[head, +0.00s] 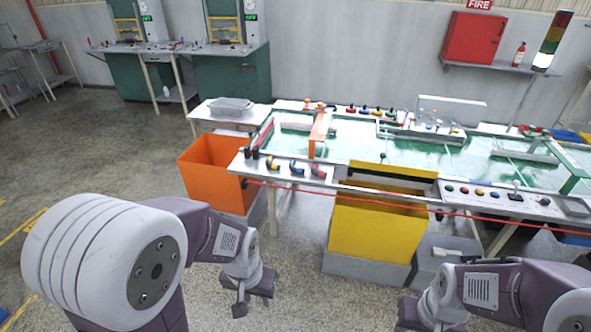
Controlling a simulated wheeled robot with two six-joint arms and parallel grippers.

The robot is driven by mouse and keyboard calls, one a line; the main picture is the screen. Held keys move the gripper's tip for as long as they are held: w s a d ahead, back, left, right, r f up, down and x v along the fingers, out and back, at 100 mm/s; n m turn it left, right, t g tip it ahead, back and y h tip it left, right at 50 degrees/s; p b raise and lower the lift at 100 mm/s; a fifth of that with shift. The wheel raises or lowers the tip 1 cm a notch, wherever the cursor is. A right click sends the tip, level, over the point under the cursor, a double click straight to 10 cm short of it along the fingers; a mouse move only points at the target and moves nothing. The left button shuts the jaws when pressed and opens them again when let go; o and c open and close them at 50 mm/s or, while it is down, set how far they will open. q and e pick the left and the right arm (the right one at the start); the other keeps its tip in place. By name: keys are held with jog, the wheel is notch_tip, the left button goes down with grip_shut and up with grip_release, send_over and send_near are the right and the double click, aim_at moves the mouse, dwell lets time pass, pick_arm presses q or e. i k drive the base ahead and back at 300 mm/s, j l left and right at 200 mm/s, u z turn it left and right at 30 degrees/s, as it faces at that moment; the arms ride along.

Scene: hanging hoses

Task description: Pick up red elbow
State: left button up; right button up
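Small elbow-shaped fittings lie in a row on the front left edge of the table. The one at the right end looks red (318,170) and may be the red elbow, but it is too small to be sure. My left gripper (254,300) hangs over the floor in front of the table, well below and apart from the fittings. Its two fingers look spread, with nothing seen between them. My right gripper (432,318) is low at the bottom edge, partly cut off, so its fingers cannot be made out.
An orange bin (215,178) and a yellow bin (375,230) stand before the long table (400,150). A red hose or line (400,208) runs along the table's front. A control panel with buttons (500,196) is at the front right. The floor at left is clear.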

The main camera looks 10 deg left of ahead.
aim_at(314, 169)
jog(key=i+j, duration=0.7)
jog(key=i+j+z, duration=0.1)
jog(key=i+j, duration=1.25)
jog(key=j, duration=0.3)
